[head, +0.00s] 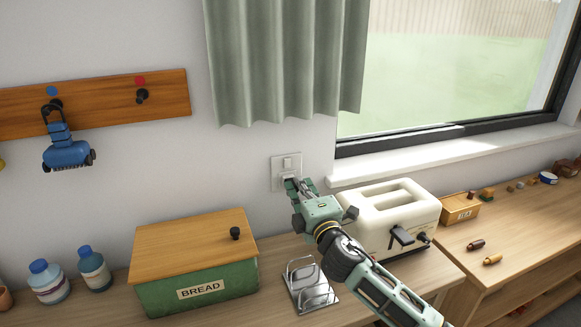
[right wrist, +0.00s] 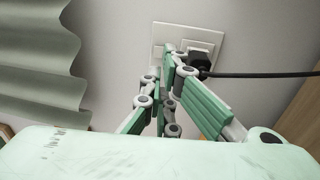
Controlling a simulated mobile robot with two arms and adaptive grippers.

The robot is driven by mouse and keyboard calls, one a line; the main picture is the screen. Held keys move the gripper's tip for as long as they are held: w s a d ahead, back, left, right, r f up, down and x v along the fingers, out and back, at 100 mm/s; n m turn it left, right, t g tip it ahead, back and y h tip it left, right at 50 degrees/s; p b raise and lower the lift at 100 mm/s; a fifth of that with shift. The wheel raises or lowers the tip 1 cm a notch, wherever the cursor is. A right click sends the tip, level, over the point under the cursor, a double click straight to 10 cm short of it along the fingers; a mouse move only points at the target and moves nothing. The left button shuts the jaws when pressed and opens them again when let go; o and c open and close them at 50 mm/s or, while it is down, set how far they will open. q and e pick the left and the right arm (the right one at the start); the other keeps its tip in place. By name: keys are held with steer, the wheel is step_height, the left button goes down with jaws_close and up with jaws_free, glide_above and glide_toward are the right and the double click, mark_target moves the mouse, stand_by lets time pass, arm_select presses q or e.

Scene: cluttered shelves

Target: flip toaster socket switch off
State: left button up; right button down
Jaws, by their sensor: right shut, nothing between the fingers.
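The white wall socket (head: 287,162) with its switch is on the wall under the curtain, left of the window. In the right wrist view the socket plate (right wrist: 205,36) is beyond my fingers, with a black plug (right wrist: 201,61) and cable at its right. My right gripper (head: 290,184) is shut and empty, its fingertips at the lower part of the socket. In the wrist view the fingertips cover part of the plate; I cannot tell whether they touch it. The cream toaster (head: 405,213) stands on the counter right of the socket. My left gripper is not in view.
A green bread box (head: 205,283) with a wooden lid stands left on the counter. A small wooden box (head: 459,209) and loose small items are at the right. Bottles (head: 95,268) stand far left.

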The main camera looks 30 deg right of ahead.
mark_target(287, 163)
steer(key=p+x, duration=0.1)
steer(key=x, duration=0.5)
steer(key=shift+x, duration=0.75)
steer(key=shift+r+p, duration=0.1)
steer(key=shift+p, duration=0.25)
steer(key=shift+w+r+p, duration=0.25)
steer(key=shift+r+p, duration=0.1)
steer(key=shift+p, duration=0.9)
steer(key=shift+f+b, duration=0.35)
steer(key=shift+b, duration=0.05)
steer(key=shift+f, duration=0.1)
